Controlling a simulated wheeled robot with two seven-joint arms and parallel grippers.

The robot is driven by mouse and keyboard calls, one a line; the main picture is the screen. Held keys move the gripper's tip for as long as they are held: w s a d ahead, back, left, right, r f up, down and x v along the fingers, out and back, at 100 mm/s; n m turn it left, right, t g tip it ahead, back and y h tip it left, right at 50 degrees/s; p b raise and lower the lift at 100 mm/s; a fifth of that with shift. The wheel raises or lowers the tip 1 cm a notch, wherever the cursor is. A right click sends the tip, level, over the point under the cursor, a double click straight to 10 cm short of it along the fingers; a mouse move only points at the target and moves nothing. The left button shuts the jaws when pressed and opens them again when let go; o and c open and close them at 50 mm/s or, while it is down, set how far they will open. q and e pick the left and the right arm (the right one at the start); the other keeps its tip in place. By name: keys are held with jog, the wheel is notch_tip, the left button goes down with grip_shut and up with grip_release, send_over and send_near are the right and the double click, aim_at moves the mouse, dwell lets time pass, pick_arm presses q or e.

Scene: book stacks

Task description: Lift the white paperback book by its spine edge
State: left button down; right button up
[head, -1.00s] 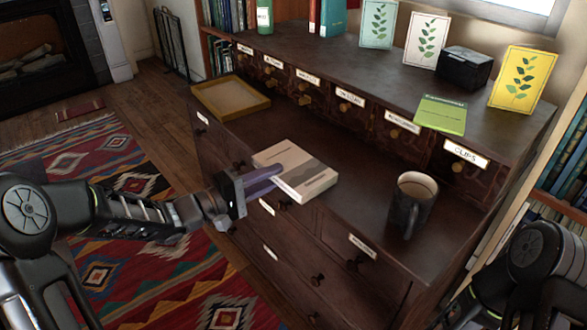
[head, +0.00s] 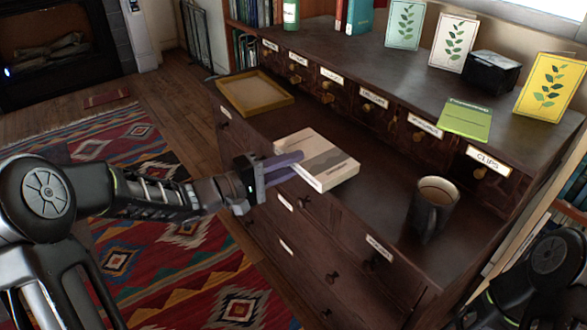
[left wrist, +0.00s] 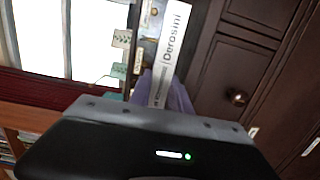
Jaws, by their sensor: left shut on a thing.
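The white paperback book (head: 318,154), with a grey band on its cover, is at the front edge of the dark cabinet's top (head: 385,185). Its spine, lettered "Derosini", shows in the left wrist view (left wrist: 168,55). My left gripper (head: 282,168) reaches in from the left, its purple fingers shut on the book's near left end. The purple fingers also show either side of the spine in the left wrist view. I cannot tell whether the book is clear of the wood. Of my right arm only a dark part shows at lower right; its gripper is out of view.
A black mug (head: 432,212) stands to the right of the book. An empty yellow-rimmed tray (head: 228,103) lies at the left end. A green booklet (head: 464,120) overhangs the upper shelf of small labelled drawers. The cabinet top between tray and mug is otherwise clear.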

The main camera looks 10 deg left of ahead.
pick_arm(q)
notch_tip(320, 180, up, 7)
jog(key=p, duration=0.2)
dwell(0.6)
